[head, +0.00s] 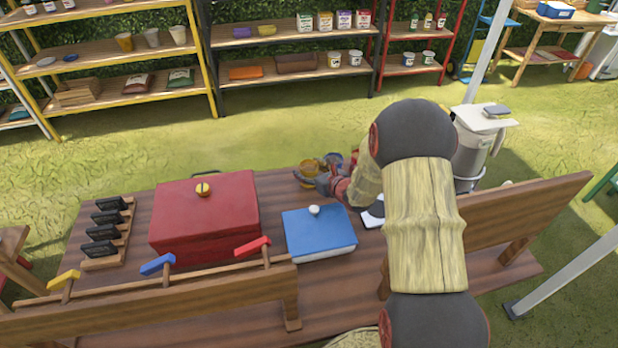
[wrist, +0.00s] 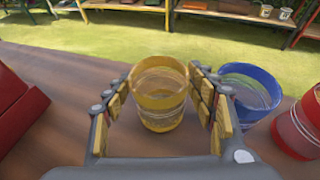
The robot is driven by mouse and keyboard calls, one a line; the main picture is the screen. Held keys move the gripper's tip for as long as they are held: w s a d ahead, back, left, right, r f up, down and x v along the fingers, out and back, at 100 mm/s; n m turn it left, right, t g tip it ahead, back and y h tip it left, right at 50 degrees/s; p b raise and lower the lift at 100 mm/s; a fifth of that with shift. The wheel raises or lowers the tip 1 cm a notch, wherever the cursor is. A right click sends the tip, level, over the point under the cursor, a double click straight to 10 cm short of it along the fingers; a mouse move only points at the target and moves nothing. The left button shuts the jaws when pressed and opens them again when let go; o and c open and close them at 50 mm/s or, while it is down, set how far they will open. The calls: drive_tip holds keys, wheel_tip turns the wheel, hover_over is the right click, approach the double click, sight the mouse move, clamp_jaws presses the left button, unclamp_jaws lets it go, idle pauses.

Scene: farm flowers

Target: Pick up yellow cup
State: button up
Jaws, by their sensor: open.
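The yellow cup (wrist: 160,105) is translucent and stands upright on the brown wooden table (wrist: 75,85). In the wrist view my open gripper (wrist: 160,92) has one finger on each side of the cup, with its padded fingers close to the cup walls. I cannot tell whether either finger touches it. In the head view the yellow cup (head: 308,172) is near the table's far edge, partly hidden by my gripper (head: 318,176). A blue cup (wrist: 250,92) stands just right of it, partly behind the right finger. A red cup (wrist: 299,125) is further right.
A large red box (head: 205,225) and a blue-lidded box (head: 318,235) stand on the table left of and in front of the cups. A rack of dark items (head: 105,230) is at the left. Shelves (head: 290,75) stand beyond the grass.

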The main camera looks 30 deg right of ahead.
drive_tip(key=shift+c, duration=0.8)
drive_tip(key=c, duration=0.7)
drive_tip(key=shift+c, duration=0.4)
drive_tip(key=shift+r, duration=0.15)
